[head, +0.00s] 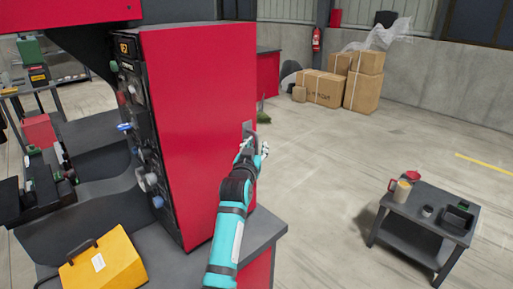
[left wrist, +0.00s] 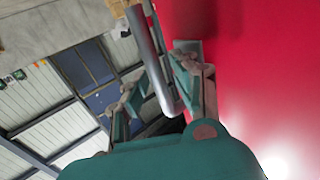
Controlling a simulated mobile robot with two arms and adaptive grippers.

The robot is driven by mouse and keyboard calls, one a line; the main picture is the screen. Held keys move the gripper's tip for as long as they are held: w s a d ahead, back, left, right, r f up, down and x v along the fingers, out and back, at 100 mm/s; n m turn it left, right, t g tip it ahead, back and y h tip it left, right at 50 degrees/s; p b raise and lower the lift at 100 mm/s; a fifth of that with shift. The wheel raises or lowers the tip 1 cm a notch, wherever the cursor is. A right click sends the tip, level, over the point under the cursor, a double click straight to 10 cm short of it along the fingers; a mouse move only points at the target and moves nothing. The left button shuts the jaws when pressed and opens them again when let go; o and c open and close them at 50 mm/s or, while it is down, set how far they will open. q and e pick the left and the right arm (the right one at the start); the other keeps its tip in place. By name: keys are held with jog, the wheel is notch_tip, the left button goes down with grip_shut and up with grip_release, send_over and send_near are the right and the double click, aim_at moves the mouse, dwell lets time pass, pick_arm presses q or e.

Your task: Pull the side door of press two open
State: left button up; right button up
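The press (head: 130,190) stands at the left of the head view, with its control panel facing left. Its broad red side (head: 195,110) looks closed and flat. A grey handle (head: 248,129) sits near the right edge of that side. My left gripper (head: 252,146) is at the handle and partly covers it. In the left wrist view, the silver handle bar (left wrist: 153,60) runs between the two spread fingers of my left gripper (left wrist: 160,88), beside the red surface (left wrist: 255,80). I cannot tell whether either finger touches the bar. My right gripper is not in view.
A yellow box (head: 105,262) lies on the grey ledge (head: 255,232) at the lower left. A low dark table (head: 425,207) with mugs stands at the right. Cardboard boxes (head: 340,85) are at the back wall.

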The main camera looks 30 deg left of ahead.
pick_arm(q)
jog(key=c, duration=0.4)
grip_shut()
jog(key=shift+d, duration=0.1)
